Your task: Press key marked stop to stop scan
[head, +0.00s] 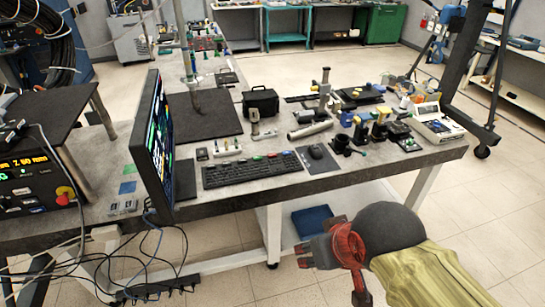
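A black keyboard (252,172) lies on the grey table, just right of the monitor (160,145). The key labels are too small to read, so I cannot tell which is marked stop. My gripper (300,255) is in front of the table, lower than its top and apart from the keyboard, with its dark fingers pointing left. The fingers are too small and dark to tell whether they are apart. I see nothing held.
A mouse (315,152) lies right of the keyboard. Behind are a white switch box (228,147), a black case (261,102) and optical parts. A control box (35,180) with a red knob stands at left. Cables hang below it.

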